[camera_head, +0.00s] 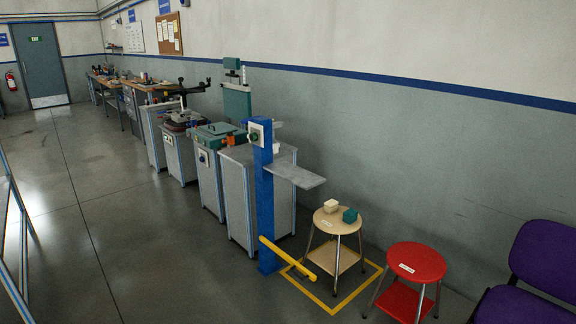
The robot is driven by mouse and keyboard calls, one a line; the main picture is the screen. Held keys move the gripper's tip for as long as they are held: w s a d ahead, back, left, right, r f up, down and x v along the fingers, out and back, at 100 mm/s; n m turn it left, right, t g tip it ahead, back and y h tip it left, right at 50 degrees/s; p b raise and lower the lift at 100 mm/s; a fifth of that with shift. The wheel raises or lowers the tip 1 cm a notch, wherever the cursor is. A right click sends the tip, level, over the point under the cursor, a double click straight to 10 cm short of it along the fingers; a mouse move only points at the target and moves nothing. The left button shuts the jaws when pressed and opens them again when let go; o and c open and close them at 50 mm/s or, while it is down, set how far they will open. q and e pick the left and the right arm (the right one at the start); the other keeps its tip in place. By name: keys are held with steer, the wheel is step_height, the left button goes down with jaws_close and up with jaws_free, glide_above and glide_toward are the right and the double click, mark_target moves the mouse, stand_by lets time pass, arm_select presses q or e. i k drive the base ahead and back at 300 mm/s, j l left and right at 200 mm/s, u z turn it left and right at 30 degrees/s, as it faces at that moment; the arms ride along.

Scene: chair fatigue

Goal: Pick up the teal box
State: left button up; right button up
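The teal box (350,215) is a small dark teal block on the round top of a light wooden stool (336,225). It sits at the right side of the stool top, close to a cream box (330,206). I cannot tell whether the two boxes touch. Neither of my grippers shows in the head view.
A blue post (264,210) with a grey plate (294,175) and a yellow bar (287,258) stands left of the stool. A red stool (416,262) and a purple chair (540,270) are on the right. Yellow tape (368,284) surrounds the wooden stool. Open floor (130,230) lies left.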

mark_target(350, 215)
steer(key=i+j+z, duration=0.1)
steer(key=i+z, duration=0.25)
steer(key=i+j+z, duration=0.35)
steer(key=i, duration=0.15)
steer(key=i+j+z, duration=0.2)
steer(key=i+z, duration=0.15)
steer(key=i+j+z, duration=0.5)
steer(key=z, duration=0.2)
steer(key=i+j+z, duration=0.15)
steer(key=j+z, duration=0.25)
steer(key=i+j+z, duration=0.1)
steer(key=j+z, duration=0.25)
steer(key=j, duration=0.2)
steer(key=j+z, duration=0.3)
steer(key=j, duration=0.5)
steer(key=i, duration=0.05)
